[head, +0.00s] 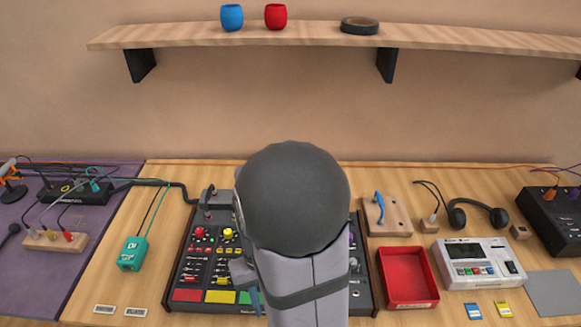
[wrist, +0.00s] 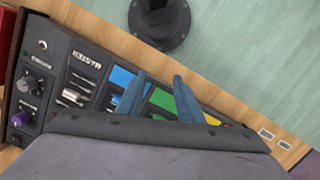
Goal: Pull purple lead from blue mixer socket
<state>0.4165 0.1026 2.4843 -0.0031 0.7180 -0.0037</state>
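The mixer (head: 181,278) is a dark panel with wooden sides, coloured knobs and red, yellow and green pads, at the front centre of the bench. My arm covers its middle and much of its right half. In the wrist view the mixer (wrist: 58,68) shows a blue pad, a green pad, sliders and a purple knob. My gripper (wrist: 160,78) is over its pad edge, with two blue-grey fingers apart and nothing seen between them. I cannot make out a purple lead in a blue mixer socket; that area may be hidden. A thin purple cable (head: 572,166) shows at the far right.
A red tray (head: 436,283) stands right of the mixer, near a white sampler-like box (head: 440,262) and headphones (head: 458,218). A teal box (head: 132,254) lies left. A black box (head: 545,225) stands far right. A shelf (head: 180,37) hangs above.

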